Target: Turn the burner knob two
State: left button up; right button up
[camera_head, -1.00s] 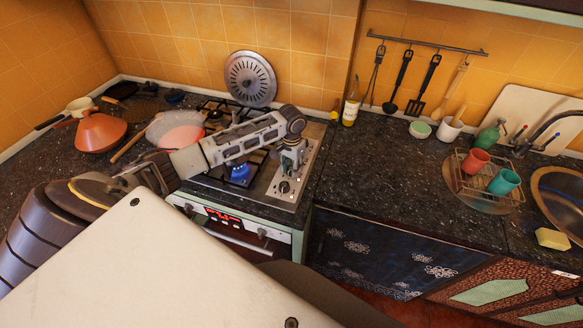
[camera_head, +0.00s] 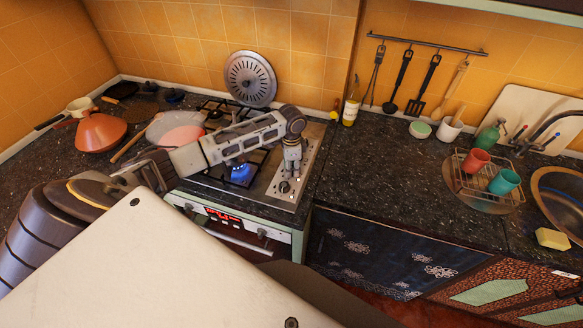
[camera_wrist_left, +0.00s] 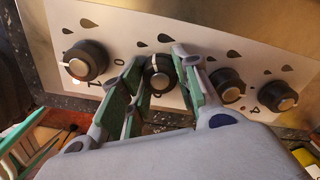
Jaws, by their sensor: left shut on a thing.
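A row of dark burner knobs with pale pointer lines sits on the metal panel along the right side of the stove (camera_head: 255,187). In the left wrist view, knob two (camera_wrist_left: 158,75) is second from the left, between the green-padded fingers of my left gripper (camera_wrist_left: 162,82). The gripper is shut on it. In the head view my left gripper (camera_head: 291,168) points down at the panel and hides this knob. The nearest knob (camera_head: 284,187) shows just in front of the gripper. My right gripper is not in view.
In the wrist view, other knobs stand close on both sides of the gripper (camera_wrist_left: 85,60) (camera_wrist_left: 228,86). The counter (camera_head: 390,165) right of the stove is largely clear.

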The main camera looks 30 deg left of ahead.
pick_arm(q)
jog(key=m, duration=0.6)
jog(key=shift+w+r, duration=0.1)
jog(key=m, duration=0.5)
jog(key=shift+m, duration=0.3)
jog(key=m, duration=0.5)
jog(key=shift+m, duration=3)
jog(key=o, duration=1.1)
jog(key=shift+c, duration=0.2)
notch_tip(320, 180, up, 12)
